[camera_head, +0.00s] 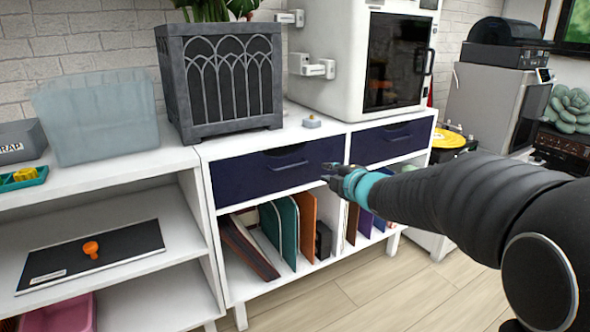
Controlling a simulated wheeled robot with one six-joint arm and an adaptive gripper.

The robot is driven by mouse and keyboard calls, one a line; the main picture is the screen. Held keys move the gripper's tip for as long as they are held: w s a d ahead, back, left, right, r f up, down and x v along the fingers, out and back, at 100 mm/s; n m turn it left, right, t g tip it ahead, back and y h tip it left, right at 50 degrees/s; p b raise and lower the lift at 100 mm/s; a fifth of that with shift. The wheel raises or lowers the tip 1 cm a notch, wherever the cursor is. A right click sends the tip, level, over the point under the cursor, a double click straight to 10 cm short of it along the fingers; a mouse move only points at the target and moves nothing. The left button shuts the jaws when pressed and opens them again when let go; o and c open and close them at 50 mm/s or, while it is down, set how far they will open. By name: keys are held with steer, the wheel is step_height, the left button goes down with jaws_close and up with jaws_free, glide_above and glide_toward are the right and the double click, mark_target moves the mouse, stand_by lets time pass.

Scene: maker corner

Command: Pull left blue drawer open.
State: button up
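The left blue drawer (240,178) is a dark navy front in the white cabinet, with a small bar handle (288,165) near its upper right part. It looks closed, flush with the cabinet. The right blue drawer (372,145) is beside it and also looks closed. My gripper (328,174) is at the right end of the left drawer, in front of the divider between the drawers, and to the right of the handle. No contact with the handle shows. The fingers are small and dark, and I cannot tell how far apart they are.
Folders and books (285,228) stand on the open shelf below the drawers. A grey planter (222,85) and a white 3D printer (335,35) stand on the cabinet top. A white shelf unit (160,165) adjoins on the left. The wooden floor (340,300) in front is clear.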

mark_target(292, 166)
steer(key=w+a+f+n, duration=0.1)
steer(key=w+a, duration=0.2)
steer(key=w, duration=0.1)
steer(key=w+a+f+y, duration=0.1)
steer(key=w+a, duration=0.3)
steer(key=w+a+f+n, duration=0.1)
steer(key=w+a+f, duration=0.1)
steer(key=w+a, duration=0.1)
steer(key=shift+w+a+f+n+g+y+p, duration=0.1)
steer(key=shift+w+a+n+g+y+p, duration=0.1)
steer(key=shift+w+n+g+y+p, duration=0.3)
steer(key=shift+w, duration=0.1)
jaws_close()
